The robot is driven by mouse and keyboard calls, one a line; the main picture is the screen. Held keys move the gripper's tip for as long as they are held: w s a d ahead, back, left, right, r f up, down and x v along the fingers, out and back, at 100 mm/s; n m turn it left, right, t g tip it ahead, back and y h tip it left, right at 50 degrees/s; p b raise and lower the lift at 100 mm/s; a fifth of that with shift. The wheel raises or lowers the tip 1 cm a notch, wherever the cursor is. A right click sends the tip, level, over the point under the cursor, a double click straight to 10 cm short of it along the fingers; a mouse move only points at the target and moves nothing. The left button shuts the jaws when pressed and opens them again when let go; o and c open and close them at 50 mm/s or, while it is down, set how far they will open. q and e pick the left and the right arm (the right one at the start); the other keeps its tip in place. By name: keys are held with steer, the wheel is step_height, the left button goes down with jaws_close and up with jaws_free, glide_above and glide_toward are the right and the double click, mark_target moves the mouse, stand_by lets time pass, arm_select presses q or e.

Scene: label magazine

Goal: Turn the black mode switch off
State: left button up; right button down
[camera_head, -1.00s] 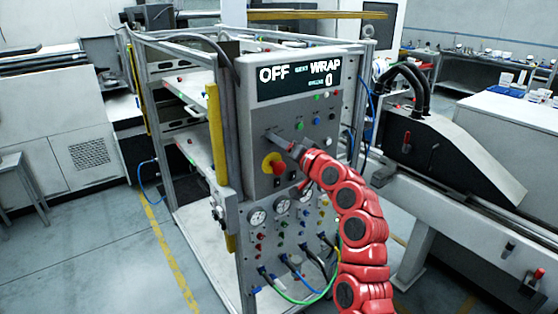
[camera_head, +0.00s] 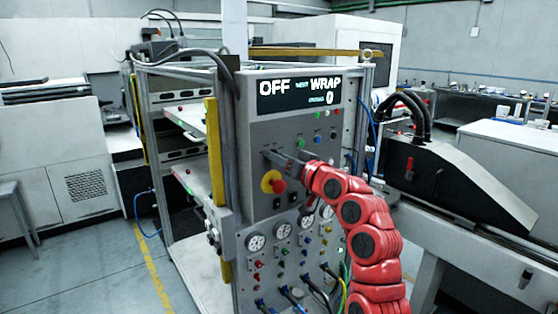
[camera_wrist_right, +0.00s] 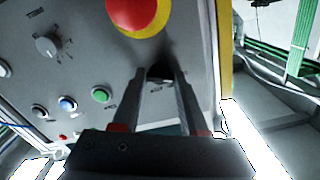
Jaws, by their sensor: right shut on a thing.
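The grey control panel (camera_head: 330,125) stands in the middle of the head view, with a dark display (camera_head: 299,91) at its top reading OFF and WRAP. My right gripper (camera_head: 270,156) reaches the panel from the right, just above the red stop button on its yellow disc (camera_head: 273,182). In the wrist view the fingers (camera_wrist_right: 160,80) are shut on the black mode switch (camera_wrist_right: 160,71), which shows as a dark knob between the tips. The fingers hide most of the switch, so its angle cannot be told. My left gripper is not in view.
A second, grey knob (camera_wrist_right: 47,46) and green (camera_wrist_right: 101,95) and blue (camera_wrist_right: 68,103) buttons sit on the panel. Gauges (camera_head: 256,242) and hoses are below. A black-sided machine (camera_head: 450,175) stands to the right. Open floor (camera_head: 110,270) lies at left.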

steer(key=shift+c, duration=2.2)
jaws_free()
steer(key=shift+s, duration=0.1)
steer(key=b+v, duration=0.2)
steer(key=v, duration=1.5)
steer(key=shift+b, duration=0.4)
steer(key=shift+d, duration=0.15)
